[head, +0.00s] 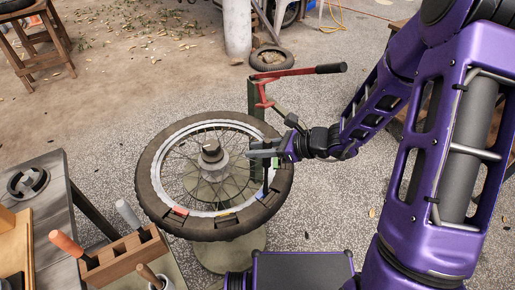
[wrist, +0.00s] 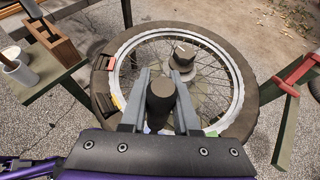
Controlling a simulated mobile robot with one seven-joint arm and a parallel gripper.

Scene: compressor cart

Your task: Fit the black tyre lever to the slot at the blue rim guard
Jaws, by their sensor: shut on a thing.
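My gripper (head: 264,152) is shut on the black tyre lever (head: 265,180) above the right side of the wheel (head: 150,185). In the wrist view the lever's round dark handle (wrist: 161,96) sits between the two grey fingers and points toward the camera. The lever hangs roughly upright, with its lower end near the rim's front right. A small blue patch (head: 260,192), likely the blue rim guard, shows close beside that end. The slot and the lever tip are too small or hidden to tell whether they touch.
Red (head: 180,211) and yellow (head: 226,212) guards sit along the front rim. A hub (head: 210,151) rises mid-wheel. A green post with a red arm (head: 290,73) stands behind my gripper. A wooden holder with tools (head: 125,258) stands at front left.

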